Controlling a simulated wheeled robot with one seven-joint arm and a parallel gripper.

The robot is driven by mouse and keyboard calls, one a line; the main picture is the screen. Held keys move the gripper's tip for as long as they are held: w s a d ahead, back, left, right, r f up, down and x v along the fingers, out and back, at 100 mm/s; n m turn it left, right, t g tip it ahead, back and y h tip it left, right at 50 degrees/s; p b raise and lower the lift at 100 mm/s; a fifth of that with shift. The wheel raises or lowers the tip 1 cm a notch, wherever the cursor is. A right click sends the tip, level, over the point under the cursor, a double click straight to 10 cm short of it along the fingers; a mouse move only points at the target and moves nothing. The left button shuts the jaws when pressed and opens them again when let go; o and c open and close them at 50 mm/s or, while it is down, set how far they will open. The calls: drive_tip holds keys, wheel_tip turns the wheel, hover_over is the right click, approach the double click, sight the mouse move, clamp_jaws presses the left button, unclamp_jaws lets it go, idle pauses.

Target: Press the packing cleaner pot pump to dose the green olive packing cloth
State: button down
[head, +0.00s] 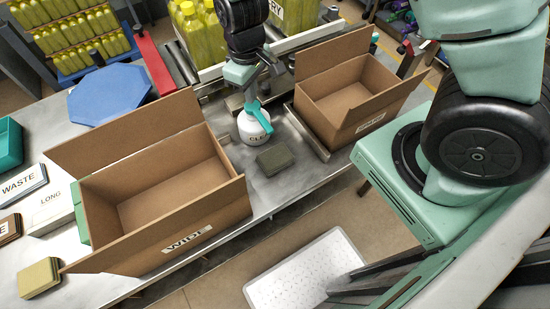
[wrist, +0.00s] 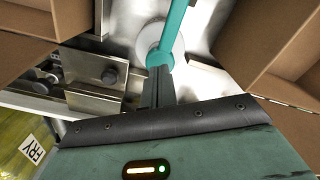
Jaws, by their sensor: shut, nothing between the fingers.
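The packing cleaner pot (head: 254,130) is a white round pot with a teal pump (head: 258,112) on top, on the metal table between two cardboard boxes. A dark olive-green folded cloth (head: 275,160) lies flat just in front of the pot. My gripper (wrist: 159,72) is shut and empty, pointing down over the pot. In the wrist view its fingertips are beside or over the teal pump (wrist: 174,38), with the white pot (wrist: 155,38) below. I cannot tell whether they touch the pump. The cloth is not clearly visible in the wrist view.
A large open box (head: 165,245) labelled WIDE stands left of the pot, and a smaller open box (head: 345,130) stands right. A yellowish block (head: 38,278) lies at the front left. Metal fixtures (wrist: 95,85) and yellow bottles (head: 203,35) are behind the pot.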

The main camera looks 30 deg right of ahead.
drive_tip(key=shift+f, duration=0.15)
drive_tip(key=shift+f+b, duration=1.1)
drive_tip(key=shift+f, duration=0.3)
drive_tip(key=shift+r, duration=0.15)
drive_tip(key=shift+r+p, duration=1.3)
drive_tip(key=shift+r, duration=0.1)
wheel_tip(320, 180, up, 6)
drive_tip(key=p, duration=0.5)
